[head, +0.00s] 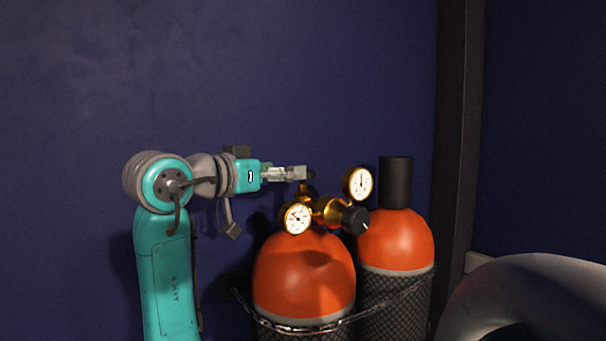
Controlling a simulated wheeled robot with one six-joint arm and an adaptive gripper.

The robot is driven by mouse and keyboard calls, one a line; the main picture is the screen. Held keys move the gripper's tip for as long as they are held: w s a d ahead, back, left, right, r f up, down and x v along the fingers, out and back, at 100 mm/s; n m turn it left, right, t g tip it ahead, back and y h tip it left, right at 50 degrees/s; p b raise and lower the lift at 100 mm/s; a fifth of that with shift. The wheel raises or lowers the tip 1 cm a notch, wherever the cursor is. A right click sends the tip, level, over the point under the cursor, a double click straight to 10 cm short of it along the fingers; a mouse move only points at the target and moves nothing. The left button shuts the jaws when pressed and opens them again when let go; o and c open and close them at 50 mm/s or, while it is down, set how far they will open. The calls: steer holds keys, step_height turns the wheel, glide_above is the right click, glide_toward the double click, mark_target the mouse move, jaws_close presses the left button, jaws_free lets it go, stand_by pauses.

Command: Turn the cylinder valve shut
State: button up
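The front orange cylinder (303,275) stands upright with a brass valve body (304,191) on top. A brass regulator (328,208) with two round gauges and a black knob (354,220) is attached to it. My gripper (304,174) reaches in level from the left, its fingers at the top of the brass valve. A small dark piece shows at the fingertips; I cannot tell whether it is the valve's handle or the finger pads. The fingers are seen side-on, so their gap and any contact are unclear.
A second orange cylinder (396,241) with a black cap (396,182) stands behind at the right. A chain (384,301) runs across both cylinders. A thick pale curved tube (515,275) fills the lower right. The dark blue wall (250,70) is bare above.

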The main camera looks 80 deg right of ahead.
steer(key=d+t, duration=0.1)
steer(key=d, duration=0.1)
steer(key=s+d+f+n+t+h, duration=0.1)
steer(key=d, duration=0.2)
steer(key=s+d+n+t, duration=0.1)
steer(key=d, duration=0.1)
steer(key=shift+s+d+f+h, duration=0.2)
steer(key=shift+d+f+h, duration=0.05)
steer(key=shift+h, duration=0.05)
stand_by(0.3)
steer(key=shift+c, duration=0.3)
steer(key=c, duration=1.1)
